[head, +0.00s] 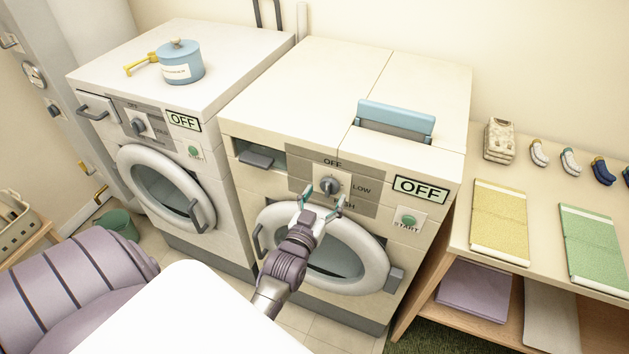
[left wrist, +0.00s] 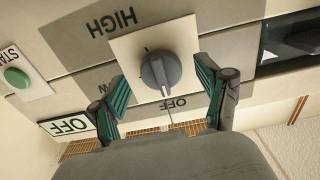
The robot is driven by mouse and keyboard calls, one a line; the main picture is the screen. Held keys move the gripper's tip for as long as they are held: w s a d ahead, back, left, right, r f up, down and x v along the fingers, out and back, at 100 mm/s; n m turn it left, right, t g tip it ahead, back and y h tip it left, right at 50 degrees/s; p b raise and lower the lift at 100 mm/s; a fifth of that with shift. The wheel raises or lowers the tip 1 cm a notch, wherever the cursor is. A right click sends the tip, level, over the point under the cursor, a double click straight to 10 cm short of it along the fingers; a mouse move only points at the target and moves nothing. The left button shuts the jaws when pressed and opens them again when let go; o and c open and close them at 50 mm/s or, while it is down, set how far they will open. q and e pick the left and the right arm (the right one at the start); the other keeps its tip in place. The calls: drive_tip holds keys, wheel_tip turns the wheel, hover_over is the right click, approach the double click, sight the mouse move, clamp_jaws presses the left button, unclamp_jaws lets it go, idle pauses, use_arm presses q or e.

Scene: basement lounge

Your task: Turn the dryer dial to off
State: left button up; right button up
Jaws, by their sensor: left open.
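The dryer (head: 290,95) is the right-hand white machine. Its grey dial (head: 329,187) sits on a pale plate, with OFF above, LOW to the right and HIGH below. In the left wrist view the dial (left wrist: 160,74) appears upside down, its ridge lying roughly along the OFF–HIGH line. A lit sign (head: 420,189) beside it reads OFF. My left gripper (head: 324,198) is open in front of the dial, a finger on each side of it; in the left wrist view gaps show between both fingers and the knob. My right gripper is out of view.
A green START button (head: 408,221) is below the sign. The round dryer door (head: 375,248) is under my left arm. Another machine (head: 205,135) with its own dial and OFF sign stands left. A shelf table (head: 500,185) with folded cloths and socks stands right.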

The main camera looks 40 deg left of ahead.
use_arm(q)
drive_tip(key=v, duration=1)
drive_tip(key=shift+s, duration=0.25)
drive_tip(key=s+d+f+m+g+h+b, duration=0.1)
drive_tip(key=s+d+f+g+h, duration=0.15)
drive_tip(key=f, duration=0.75)
drive_tip(key=s+d+f+m+g+h, duration=0.1)
drive_tip(key=s+d+f+g, duration=0.15)
drive_tip(key=f, duration=0.75)
drive_tip(key=s+d+f+g+h+b, duration=0.15)
drive_tip(key=d+f, duration=0.25)
drive_tip(key=f, duration=0.6)
drive_tip(key=s+a+f+m+g, duration=0.1)
drive_tip(key=s+f+g, duration=0.4)
drive_tip(key=s+f, duration=0.5)
drive_tip(key=s+a+f+m+g, duration=0.2)
drive_tip(key=s+f+g, duration=0.3)
drive_tip(key=s+f, duration=0.4)
drive_tip(key=s, duration=0.7)
drive_tip(key=shift+f+y, duration=0.3)
drive_tip(key=shift+f, duration=0.05)
